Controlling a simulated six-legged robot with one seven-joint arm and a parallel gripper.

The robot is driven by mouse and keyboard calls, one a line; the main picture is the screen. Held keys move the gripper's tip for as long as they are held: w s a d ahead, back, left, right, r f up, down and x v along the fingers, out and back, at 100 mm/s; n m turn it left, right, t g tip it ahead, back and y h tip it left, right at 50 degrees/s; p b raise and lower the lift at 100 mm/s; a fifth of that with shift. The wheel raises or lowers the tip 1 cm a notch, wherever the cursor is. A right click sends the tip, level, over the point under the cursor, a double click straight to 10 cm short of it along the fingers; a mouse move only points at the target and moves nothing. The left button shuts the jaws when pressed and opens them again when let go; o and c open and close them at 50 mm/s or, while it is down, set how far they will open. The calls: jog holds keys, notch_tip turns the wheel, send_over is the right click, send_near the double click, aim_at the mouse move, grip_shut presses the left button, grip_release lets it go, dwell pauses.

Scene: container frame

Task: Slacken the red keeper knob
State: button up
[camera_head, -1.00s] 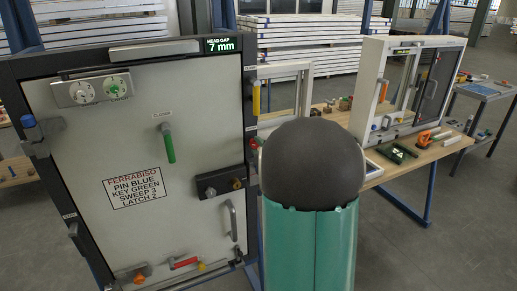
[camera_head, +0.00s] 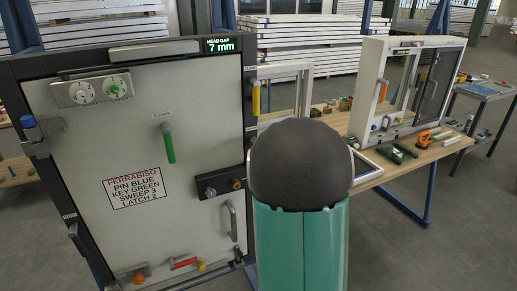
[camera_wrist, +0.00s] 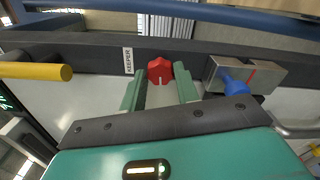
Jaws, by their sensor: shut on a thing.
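The red keeper knob (camera_wrist: 160,69) shows at the top middle of the wrist view, on the dark frame beside the KEEPER label (camera_wrist: 128,61). A pale mark shows on its lower side. My gripper (camera_wrist: 161,81) has its two green fingers on either side of the knob, shut on it. In the head view the knob is hidden behind my green and dark arm. The upright panel (camera_head: 90,150) stands at left there, and its display (camera_head: 221,46) reads HEAD GAP 7 mm.
In the wrist view a blue lever (camera_wrist: 236,86) on a grey block sits right of the knob, and a yellow handle (camera_wrist: 35,71) at left. The panel carries a green handle (camera_head: 168,143) and a text placard (camera_head: 137,188). A workbench (camera_head: 372,180) stands at right.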

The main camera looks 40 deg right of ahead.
jog(key=o, duration=1)
jog(key=shift+s+a, duration=0.1)
jog(key=v, duration=1.3)
jog(key=shift+s+a, duration=0.1)
jog(key=shift+s, duration=0.2)
